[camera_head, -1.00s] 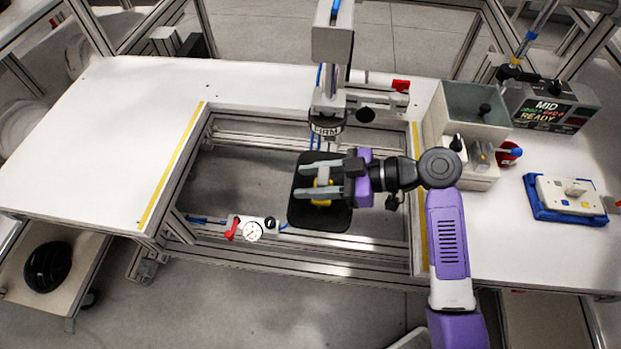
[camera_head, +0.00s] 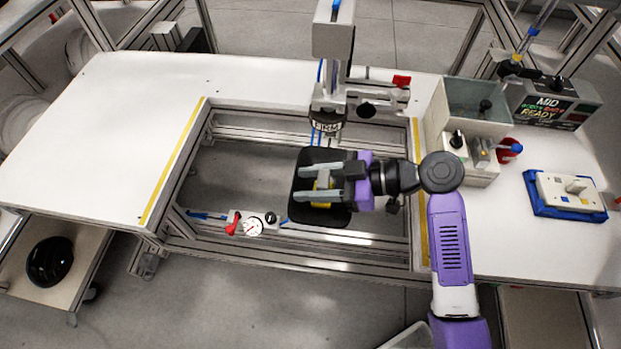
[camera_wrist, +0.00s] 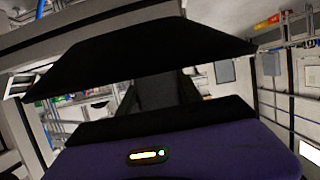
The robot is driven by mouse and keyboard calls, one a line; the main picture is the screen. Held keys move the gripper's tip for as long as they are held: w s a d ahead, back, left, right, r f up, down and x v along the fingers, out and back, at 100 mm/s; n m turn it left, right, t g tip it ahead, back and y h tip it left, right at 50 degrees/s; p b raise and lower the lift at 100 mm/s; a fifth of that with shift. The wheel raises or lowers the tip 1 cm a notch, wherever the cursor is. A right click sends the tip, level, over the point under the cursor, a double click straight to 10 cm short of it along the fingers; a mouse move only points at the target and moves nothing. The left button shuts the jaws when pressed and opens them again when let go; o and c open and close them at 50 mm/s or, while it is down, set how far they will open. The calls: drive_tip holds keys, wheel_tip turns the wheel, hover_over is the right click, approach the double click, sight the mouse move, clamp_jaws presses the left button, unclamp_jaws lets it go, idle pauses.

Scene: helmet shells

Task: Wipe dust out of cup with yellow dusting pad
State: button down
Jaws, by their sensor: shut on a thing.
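My gripper (camera_head: 319,185) is in the middle of the head view, its two grey fingers pointing left, and is shut on the yellow dusting pad (camera_head: 322,184). Only small yellow patches show between and beside the fingers. Directly under them is a black rounded-square piece (camera_head: 306,212) over the frame's opening; it may be the cup, but I cannot tell. Whether the pad touches it is hidden. No dust can be made out. In the wrist view, a large dark slab and my purple gripper body fill most of the picture; the pad cannot be seen.
A grey press-like head (camera_head: 328,105) stands just behind the black piece. A gauge (camera_head: 254,226) with a red lever is in front left. White tabletops lie left (camera_head: 110,130) and right. A grey bin (camera_head: 475,120) and blue tray (camera_head: 535,208) are on the right.

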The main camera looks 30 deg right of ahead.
drive_tip(key=shift+f, duration=0.2)
drive_tip(key=shift+w+d+r+b, duration=0.1)
drive_tip(key=shift+w+d+b, duration=0.25)
drive_tip(key=shift+w, duration=0.25)
drive_tip(key=shift+w+d+b, duration=0.2)
drive_tip(key=shift+w+d, duration=0.25)
drive_tip(key=shift+w, duration=0.1)
drive_tip(key=shift+w+d+r, duration=0.1)
drive_tip(key=shift+w+r, duration=0.05)
drive_tip(key=shift+w, duration=0.05)
drive_tip(key=shift+d, duration=0.1)
drive_tip(key=shift+s, duration=0.1)
drive_tip(key=shift+s+a, duration=0.2)
drive_tip(key=shift+s, duration=0.15)
drive_tip(key=shift+s+a, duration=0.65)
drive_tip(key=shift+s, duration=0.15)
drive_tip(key=shift+w, duration=0.1)
